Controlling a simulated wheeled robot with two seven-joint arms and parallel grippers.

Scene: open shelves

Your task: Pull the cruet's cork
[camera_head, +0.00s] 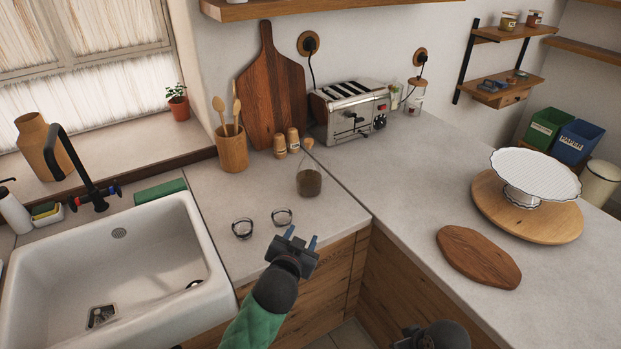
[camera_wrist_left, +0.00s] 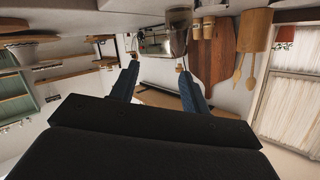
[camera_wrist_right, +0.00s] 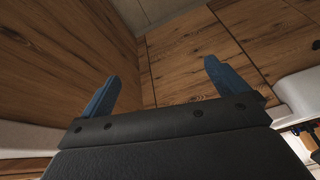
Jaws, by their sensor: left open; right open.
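The cruet (camera_head: 309,182) is a glass bottle with dark contents, standing upright on the counter. Its cork (camera_head: 308,144) sits at the top of its neck. My left gripper (camera_head: 299,240) is open and empty, in front of the cruet near the counter edge and apart from it. In the left wrist view, which is upside down, the cruet (camera_wrist_left: 179,32) appears beyond the fingers (camera_wrist_left: 157,75). My right gripper (camera_head: 404,335) is low at the bottom edge of the head view, partly cut off. The right wrist view shows its fingers (camera_wrist_right: 160,85) open and empty, facing wooden cabinet fronts.
Two small glass-like rings (camera_head: 242,228) (camera_head: 282,216) lie left of my left gripper. Two wooden shakers (camera_head: 280,145), a utensil pot (camera_head: 231,150), a cutting board (camera_head: 270,85) and a toaster (camera_head: 350,108) stand behind the cruet. The sink (camera_head: 115,265) is at left.

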